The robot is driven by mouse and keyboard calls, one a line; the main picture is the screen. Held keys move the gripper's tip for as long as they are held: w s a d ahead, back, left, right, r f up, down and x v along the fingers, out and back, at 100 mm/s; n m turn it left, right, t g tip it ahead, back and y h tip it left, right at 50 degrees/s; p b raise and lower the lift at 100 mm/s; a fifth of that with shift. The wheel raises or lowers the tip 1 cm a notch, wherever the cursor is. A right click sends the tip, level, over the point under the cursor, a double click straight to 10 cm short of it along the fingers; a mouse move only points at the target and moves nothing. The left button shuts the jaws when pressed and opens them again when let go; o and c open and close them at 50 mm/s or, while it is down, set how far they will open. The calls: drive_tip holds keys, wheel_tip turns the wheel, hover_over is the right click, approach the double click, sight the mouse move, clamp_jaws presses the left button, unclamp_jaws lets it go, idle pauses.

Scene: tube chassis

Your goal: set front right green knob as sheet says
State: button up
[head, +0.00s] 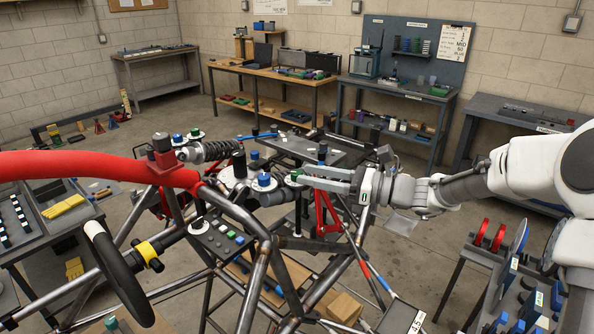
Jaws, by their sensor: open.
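My gripper (300,175) reaches in from the right over the tube chassis. Its two long grey fingers are apart and point left. A small green knob (294,173) on a pale disc shows at the fingertips. I cannot tell whether the fingers touch it, and they hide part of it. A blue knob (264,180) on a white disc stands just left of it. Another green knob (196,132) sits on a pale disc farther back left, beside a blue one (178,138). A printed sheet (455,42) hangs on the back pegboard; its small text is not fully legible.
A red padded tube (90,166) and a black steering wheel (117,275) stand at the left. A button panel (218,240) sits on the chassis below the knobs. Benches line the walls; open floor lies right of the chassis.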

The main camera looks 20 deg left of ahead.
sight(297, 172)
drive_tip(key=shift+w+a, duration=0.15)
drive_tip(key=shift+a, duration=1.8)
clamp_jaws()
